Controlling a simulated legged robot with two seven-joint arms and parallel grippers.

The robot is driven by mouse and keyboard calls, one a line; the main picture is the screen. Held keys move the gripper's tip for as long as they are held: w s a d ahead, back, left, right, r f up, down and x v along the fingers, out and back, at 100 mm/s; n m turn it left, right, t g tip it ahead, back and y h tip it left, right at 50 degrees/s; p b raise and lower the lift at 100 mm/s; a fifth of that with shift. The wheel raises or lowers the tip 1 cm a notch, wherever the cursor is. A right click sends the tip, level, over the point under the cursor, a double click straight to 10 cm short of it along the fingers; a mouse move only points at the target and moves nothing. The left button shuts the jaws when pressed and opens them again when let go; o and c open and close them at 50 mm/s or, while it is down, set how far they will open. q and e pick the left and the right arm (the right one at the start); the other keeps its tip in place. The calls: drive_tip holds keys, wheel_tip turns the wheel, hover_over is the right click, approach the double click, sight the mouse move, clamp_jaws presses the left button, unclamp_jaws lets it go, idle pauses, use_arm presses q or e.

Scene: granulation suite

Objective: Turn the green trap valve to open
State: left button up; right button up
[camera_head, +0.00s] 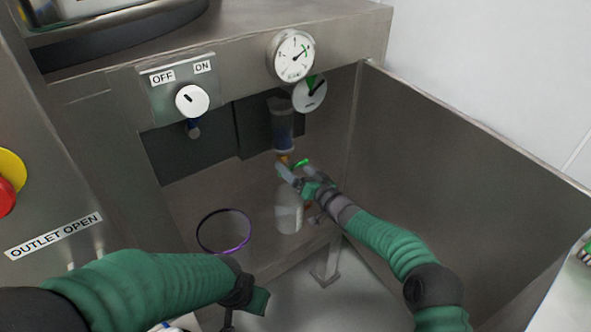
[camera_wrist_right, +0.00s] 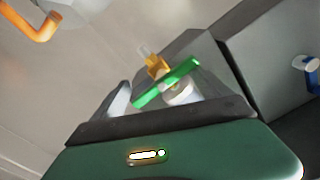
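The green trap valve handle (camera_head: 301,162) is a small bar on an orange fitting below the clear trap bowl (camera_head: 282,128). In the right wrist view the green handle (camera_wrist_right: 166,83) lies slanted across the orange fitting (camera_wrist_right: 157,66), just beyond my gripper. My right gripper (camera_head: 292,178) is right below the handle, with its fingers apart and nothing clearly held; I cannot tell whether a finger touches the handle. My left gripper (camera_head: 247,300) is low at the front, far from the valve, and its fingers are partly hidden by its own arm.
A whitish bottle (camera_head: 289,212) stands under the valve, close to my right gripper. A purple-rimmed ring (camera_head: 224,232) is to its left. An OFF/ON switch (camera_head: 192,101) and a round gauge (camera_head: 292,56) are above. A metal side wall (camera_head: 470,170) bounds the recess on the right.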

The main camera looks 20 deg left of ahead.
drive_tip(key=shift+d, duration=0.1)
clamp_jaws()
idle(0.3)
drive_tip(key=shift+w+n, duration=0.1)
drive_tip(key=shift+n, duration=0.2)
drive_tip(key=n+b, duration=0.2)
drive_tip(key=n, duration=0.2)
drive_tip(key=shift+d+r, duration=0.1)
drive_tip(key=n+b, duration=0.1)
drive_tip(key=n, duration=0.4)
drive_tip(key=shift+r, duration=0.15)
drive_tip(key=c, duration=1.8)
unclamp_jaws()
drive_tip(key=n+b, duration=0.3)
drive_tip(key=n, duration=0.2)
drive_tip(key=o, duration=0.3)
drive_tip(key=n, duration=0.1)
drive_tip(key=n+b, duration=0.1)
drive_tip(key=shift+f+n, duration=0.2)
drive_tip(key=shift+n, duration=0.1)
drive_tip(key=shift+o, duration=0.7)
drive_tip(key=shift+r+n, duration=0.15)
drive_tip(key=shift+n, duration=0.35)
drive_tip(key=shift+o, duration=0.2)
drive_tip(key=shift+r, duration=0.1)
